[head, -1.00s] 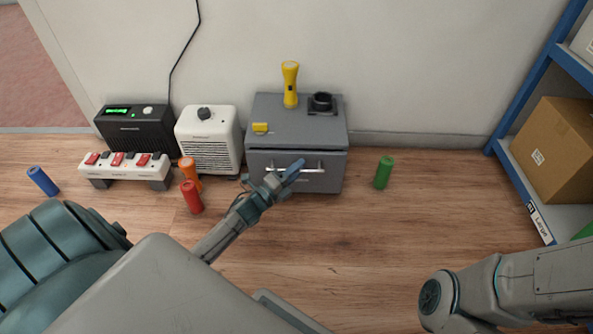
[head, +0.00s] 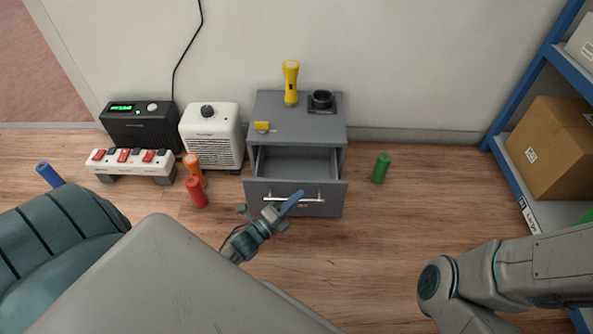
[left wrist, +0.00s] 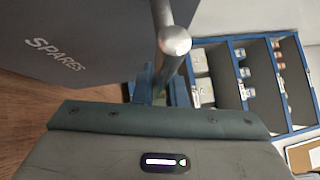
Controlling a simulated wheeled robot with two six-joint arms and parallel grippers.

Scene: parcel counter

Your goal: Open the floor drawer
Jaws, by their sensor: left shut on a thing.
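The grey floor drawer (head: 262,190) stands pulled out of its small grey cabinet (head: 285,122), and its inside looks empty. Its front carries a silver bar handle (head: 313,199). In the left wrist view the handle (left wrist: 172,40) runs up from the gripper, beside the drawer front (left wrist: 85,35) marked "SPARES". The left fingertips are partly hidden there. My right gripper is out of view; only part of my right arm shows at the lower right.
A yellow flashlight (head: 291,84), a black holder (head: 322,101) and a small yellow block (head: 262,127) are on the cabinet top. Red (head: 196,192), orange (head: 193,168) and green (head: 381,168) cylinders stand on the floor nearby. Floor before the drawer is clear, apart from my arm.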

